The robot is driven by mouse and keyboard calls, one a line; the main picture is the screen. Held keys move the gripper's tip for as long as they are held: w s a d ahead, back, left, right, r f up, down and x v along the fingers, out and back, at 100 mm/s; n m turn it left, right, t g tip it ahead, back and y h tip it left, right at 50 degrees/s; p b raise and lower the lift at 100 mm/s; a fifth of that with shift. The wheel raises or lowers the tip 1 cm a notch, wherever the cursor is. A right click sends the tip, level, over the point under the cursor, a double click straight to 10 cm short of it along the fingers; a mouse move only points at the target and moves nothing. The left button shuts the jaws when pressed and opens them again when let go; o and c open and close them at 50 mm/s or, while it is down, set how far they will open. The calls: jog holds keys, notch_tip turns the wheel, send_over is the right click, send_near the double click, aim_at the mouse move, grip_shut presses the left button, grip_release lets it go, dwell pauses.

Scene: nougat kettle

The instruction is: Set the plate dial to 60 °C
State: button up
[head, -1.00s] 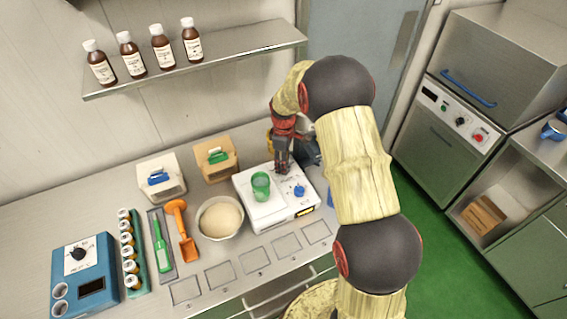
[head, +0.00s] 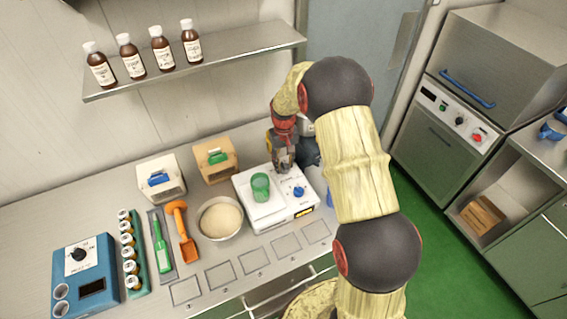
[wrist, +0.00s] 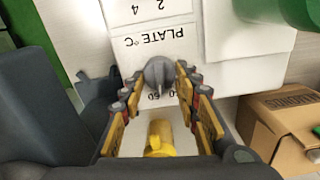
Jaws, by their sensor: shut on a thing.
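The plate dial is a small grey knob (wrist: 158,73) in the wrist view, beside the printed, upside-down words PLATE °C. My gripper (wrist: 159,85) is shut on this knob, one finger on each side. Part of a printed scale, partly covered by the fingers, shows just below the knob; its ridge runs roughly down the picture, but the exact setting cannot be read. In the head view my gripper (head: 283,168) is at the back of the white hot plate (head: 262,214) and hides the dial there.
A green beaker (head: 261,187) stands on the hot plate, with a blue knob (head: 299,192) to its right. A bowl of pale powder (head: 220,218) is to the left. A brown box (head: 216,159) stands behind. A yellow object (wrist: 158,136) shows below the dial in the wrist view.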

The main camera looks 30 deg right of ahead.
aim_at(284, 163)
jog(key=shift+m, duration=1.3)
jog(key=o, duration=1.1)
notch_tip(284, 163, up, 12)
jog(key=shift+f, duration=0.1)
